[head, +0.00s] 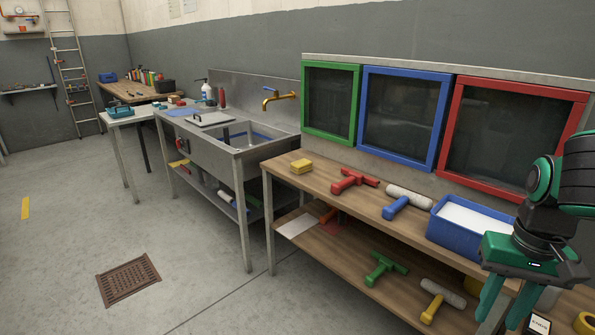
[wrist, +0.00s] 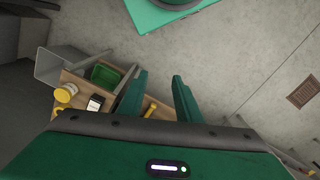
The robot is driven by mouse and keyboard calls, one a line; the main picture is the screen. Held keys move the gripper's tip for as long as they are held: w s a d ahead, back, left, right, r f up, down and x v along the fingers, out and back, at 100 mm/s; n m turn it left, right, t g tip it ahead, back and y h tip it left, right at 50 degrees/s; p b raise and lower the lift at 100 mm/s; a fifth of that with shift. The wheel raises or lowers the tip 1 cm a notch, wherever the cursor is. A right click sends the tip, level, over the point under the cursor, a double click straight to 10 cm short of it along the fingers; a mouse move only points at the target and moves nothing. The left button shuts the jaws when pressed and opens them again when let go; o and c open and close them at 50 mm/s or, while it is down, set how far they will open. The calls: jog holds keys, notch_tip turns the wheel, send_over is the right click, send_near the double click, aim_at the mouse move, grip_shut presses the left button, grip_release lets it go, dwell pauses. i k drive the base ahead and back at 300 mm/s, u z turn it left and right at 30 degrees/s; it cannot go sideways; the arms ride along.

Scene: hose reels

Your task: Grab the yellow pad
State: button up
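The yellow pad (head: 301,166) is a small, thick block lying at the left end of the wooden bench top (head: 325,192). A red-handled squeegee (head: 354,180) lies just to its right. My gripper (head: 503,312) hangs at the far right of the head view, pointing down in front of the bench's right end, well apart from the pad. In the wrist view my gripper (wrist: 158,84) is open, with a clear gap between its two green fingers and nothing between them. I cannot make out the pad in the wrist view.
A blue tub (head: 470,226) with white contents and a blue-handled roller (head: 407,200) stand between pad and gripper. Green, blue and red framed panels rise behind the bench. A steel sink (head: 233,150) stands left of it. The floor in front is open, with a brown drain grate (head: 128,280).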

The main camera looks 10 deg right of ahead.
aim_at(299, 166)
jog(key=u, duration=0.7)
jog(key=i, duration=1.1)
jog(key=u, duration=0.65)
jog(key=i, duration=1.15)
jog(key=z, duration=0.8)
jog(key=i, duration=0.95)
jog(key=z, duration=0.7)
